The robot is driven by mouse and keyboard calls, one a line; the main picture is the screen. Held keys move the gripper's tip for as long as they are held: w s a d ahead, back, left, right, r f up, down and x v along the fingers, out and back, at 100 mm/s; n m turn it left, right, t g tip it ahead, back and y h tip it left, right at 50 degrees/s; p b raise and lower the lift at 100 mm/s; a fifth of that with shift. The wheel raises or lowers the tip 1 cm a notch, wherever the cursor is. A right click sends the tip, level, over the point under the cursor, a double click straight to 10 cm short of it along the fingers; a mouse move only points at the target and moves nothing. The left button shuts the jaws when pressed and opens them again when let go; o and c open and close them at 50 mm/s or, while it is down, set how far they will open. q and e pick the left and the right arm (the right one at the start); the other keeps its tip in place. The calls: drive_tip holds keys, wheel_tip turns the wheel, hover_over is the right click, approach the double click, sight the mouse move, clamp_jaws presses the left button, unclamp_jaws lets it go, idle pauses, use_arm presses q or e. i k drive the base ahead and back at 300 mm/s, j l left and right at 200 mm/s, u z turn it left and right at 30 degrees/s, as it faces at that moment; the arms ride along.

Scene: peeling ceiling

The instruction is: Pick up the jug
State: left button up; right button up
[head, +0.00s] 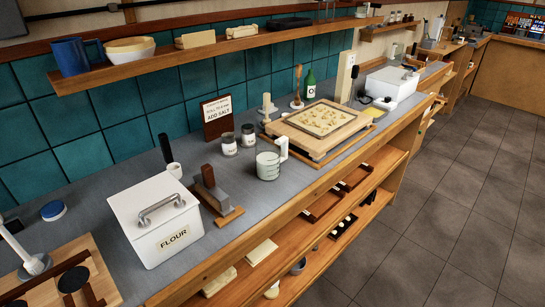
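The jug (268,166) is a pale, clear-looking measuring jug with dark markings and a white handle on its right side. It stands upright on the grey counter, near the counter's front edge and at the middle of the head view. Nothing holds it. Neither of my grippers shows in the head view.
A white flour box (148,238) and a dark block on a wooden base (212,188) stand left of the jug. Two small jars (237,141) stand behind it. A wooden board (312,130) with a dough tray (322,118) lies to the right. A shelf (210,54) overhangs the back.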

sight(273, 157)
drive_tip(key=i+l+u, duration=0.1)
drive_tip(key=u, duration=0.25)
drive_tip(key=i+l+u, duration=0.1)
drive_tip(key=l+u, duration=0.65)
drive_tip(key=i+j, duration=0.05)
drive_tip(key=j, duration=0.05)
